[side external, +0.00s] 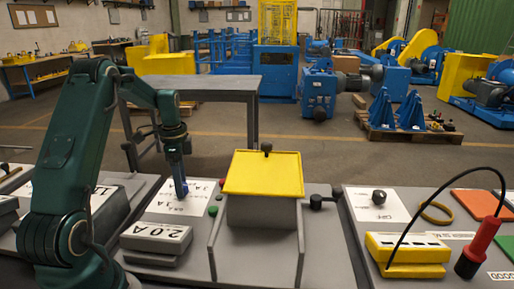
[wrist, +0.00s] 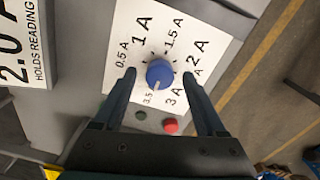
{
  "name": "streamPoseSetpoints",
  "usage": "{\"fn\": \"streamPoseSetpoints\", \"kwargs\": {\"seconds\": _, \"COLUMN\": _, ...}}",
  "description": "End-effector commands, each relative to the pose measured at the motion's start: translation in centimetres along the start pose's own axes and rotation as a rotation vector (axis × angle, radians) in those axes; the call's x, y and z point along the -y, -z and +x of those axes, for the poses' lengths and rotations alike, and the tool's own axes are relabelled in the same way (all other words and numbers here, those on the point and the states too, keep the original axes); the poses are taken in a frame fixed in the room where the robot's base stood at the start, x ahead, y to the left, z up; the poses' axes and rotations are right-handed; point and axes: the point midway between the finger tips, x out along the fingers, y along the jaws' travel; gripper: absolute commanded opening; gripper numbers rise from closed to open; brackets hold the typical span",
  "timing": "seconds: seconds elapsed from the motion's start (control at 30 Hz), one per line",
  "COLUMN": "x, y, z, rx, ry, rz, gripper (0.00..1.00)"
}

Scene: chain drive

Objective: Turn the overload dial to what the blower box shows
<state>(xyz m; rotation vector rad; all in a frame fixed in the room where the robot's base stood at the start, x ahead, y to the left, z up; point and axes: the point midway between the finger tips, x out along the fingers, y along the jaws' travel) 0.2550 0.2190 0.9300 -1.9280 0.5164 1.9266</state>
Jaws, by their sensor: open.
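The blue overload dial (wrist: 159,73) sits on a white plate (wrist: 120,30) marked from 0.5 A to 3.5. Its pale pointer mark faces the lower side, near the 3.5 label; 2 A is at the upper right. In the side view the dial (side external: 182,188) is partly hidden below my gripper (side external: 180,178). My gripper (wrist: 158,74) is open, one finger on each side of the dial; I cannot tell if they touch it. A grey box (side external: 158,240) reads 2.0 A; its label in the wrist view (wrist: 22,50) adds "HOLDS READING".
A green button (wrist: 140,115) and a red button (wrist: 170,126) sit close to the dial. A yellow-topped cover (side external: 262,173) stands right of it. A yellow meter (side external: 408,252) with a red probe (side external: 478,248) lies on the right panel.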

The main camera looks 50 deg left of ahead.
Motion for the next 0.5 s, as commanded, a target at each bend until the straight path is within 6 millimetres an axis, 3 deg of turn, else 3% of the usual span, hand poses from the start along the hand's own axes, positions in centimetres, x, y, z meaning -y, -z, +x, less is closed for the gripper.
{"fn": "streamPoseSetpoints", "kwargs": {"seconds": 0.3, "x": -0.01, "y": 0.03, "z": 0.49, "rx": 0.000, "ry": 0.001, "rz": 0.001, "gripper": 0.73}}
{"fn": "streamPoseSetpoints", "kwargs": {"seconds": 0.37, "x": -0.02, "y": 0.03, "z": 0.48, "rx": 0.000, "ry": 0.001, "rz": 0.001, "gripper": 0.54}}
{"fn": "streamPoseSetpoints", "kwargs": {"seconds": 0.5, "x": -0.01, "y": 0.03, "z": 0.47, "rx": 0.000, "ry": 0.001, "rz": 0.001, "gripper": 0.01}}
